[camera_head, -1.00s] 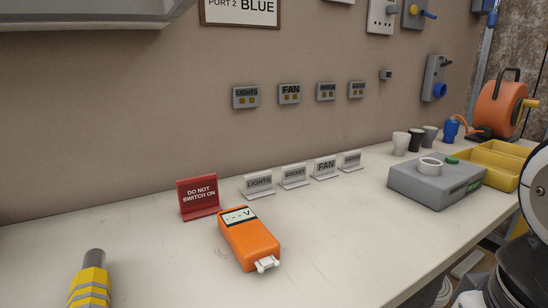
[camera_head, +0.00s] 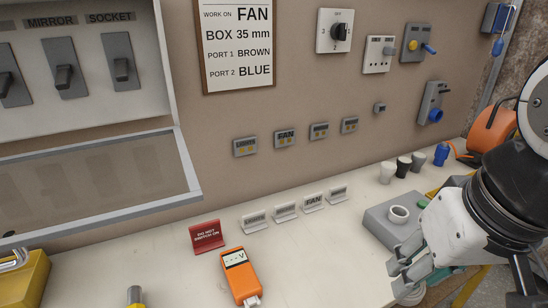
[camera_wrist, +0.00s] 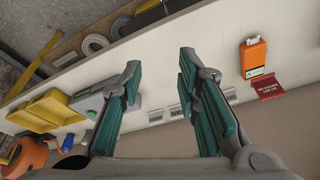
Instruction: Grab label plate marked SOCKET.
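The SOCKET label plate (camera_head: 286,211) is a small white stand-up plate on the bench, second from the left in a row of similar plates; its print was readable earlier but is too small now. LIGHTS (camera_head: 255,219) stands left of it, FAN (camera_head: 313,202) right of it, then another plate (camera_head: 339,193). My gripper (camera_head: 408,272) is at the right, above the bench near the grey box, apart from the plates. In the wrist view my gripper (camera_wrist: 160,62) is open and empty; its right finger seems to hide the SOCKET plate.
A red DO NOT SWITCH ON sign (camera_head: 207,236) and an orange tester (camera_head: 241,276) stand left of the plates. The grey box (camera_head: 385,222) with a white ring and several cups (camera_head: 404,166) are right. Bench in front of the plates is clear.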

